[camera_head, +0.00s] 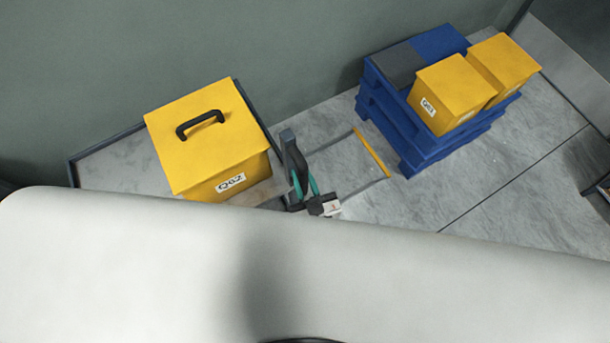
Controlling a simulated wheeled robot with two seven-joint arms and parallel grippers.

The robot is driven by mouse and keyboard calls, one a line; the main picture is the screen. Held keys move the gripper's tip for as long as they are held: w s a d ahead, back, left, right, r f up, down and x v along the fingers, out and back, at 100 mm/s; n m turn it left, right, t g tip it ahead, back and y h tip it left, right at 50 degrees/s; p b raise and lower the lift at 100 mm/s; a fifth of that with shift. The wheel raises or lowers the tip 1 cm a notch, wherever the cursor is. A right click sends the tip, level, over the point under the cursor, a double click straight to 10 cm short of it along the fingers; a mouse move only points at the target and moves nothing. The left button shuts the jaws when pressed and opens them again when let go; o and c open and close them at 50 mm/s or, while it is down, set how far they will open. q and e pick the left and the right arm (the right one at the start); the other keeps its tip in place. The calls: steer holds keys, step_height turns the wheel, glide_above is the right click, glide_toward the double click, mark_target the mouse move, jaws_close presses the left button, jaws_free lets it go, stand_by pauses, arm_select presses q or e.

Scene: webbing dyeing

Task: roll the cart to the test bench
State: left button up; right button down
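The cart appears to be the low grey platform (105,165) with a dark rim at the left, partly hidden. A yellow box (190,135) with a black handle and a "QG2" label stands on it. A yellow-gripped metal bar frame (372,153) extends on its right side, probably the cart's handle. A dark part with teal strips (305,182), which looks like a gripper, is between the box and this bar. I cannot tell which arm it belongs to, or whether it holds anything. My large white arm link covers the lower view. No test bench is recognizable.
A blue pallet stack (412,150) stands at the back right, with a dark grey panel (398,65) and two yellow boxes (450,93) on top. Grey floor tiles (510,190) are clear to its right. A green-grey wall (200,40) runs behind. A dark object (602,190) shows at the right edge.

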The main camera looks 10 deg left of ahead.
steer(key=c, duration=1.3)
jaws_free()
steer(key=shift+s+a, duration=0.2)
steer(key=shift+a, duration=0.05)
steer(key=shift+s+d+f, duration=0.15)
steer(key=shift+s+d, duration=0.15)
steer(key=shift+s, duration=0.15)
steer(key=shift+b+v, duration=1.45)
steer(key=shift+v, duration=4.1)
